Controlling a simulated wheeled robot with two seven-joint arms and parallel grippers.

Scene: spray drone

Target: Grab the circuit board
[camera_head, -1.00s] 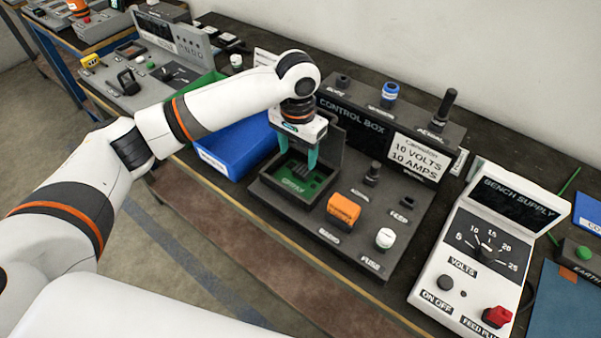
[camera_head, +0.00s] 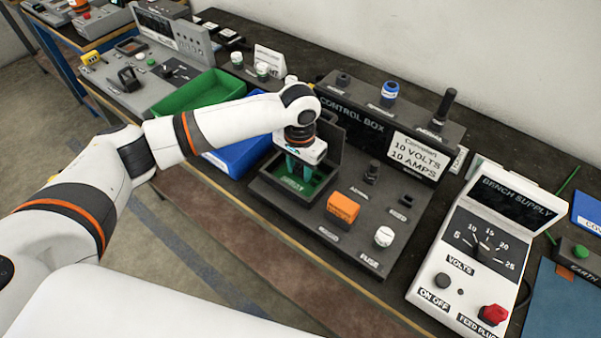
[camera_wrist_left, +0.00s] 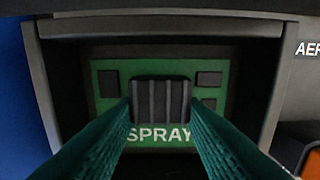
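The circuit board (camera_wrist_left: 150,68) is green, with dark chips, a ribbed dark block in its middle and the word SPRAY. It lies inside an open dark box (camera_head: 302,208) on the control box panel, and its green shows in the head view (camera_head: 292,184). My left gripper (camera_wrist_left: 160,104) reaches down into the box from above. Its teal fingers stand on either side of the ribbed block, with their tips against its sides. It appears shut on the block, and the board still lies in the box. The fingertips partly hide the block's edges. My right gripper is out of view.
The box's raised lid (camera_head: 329,139) stands behind the gripper. A blue bin (camera_head: 232,164) and a green bin (camera_head: 196,91) lie to the left. An orange block (camera_head: 343,207) and a white knob (camera_head: 384,236) stand close by, with the bench supply (camera_head: 470,260) farther right.

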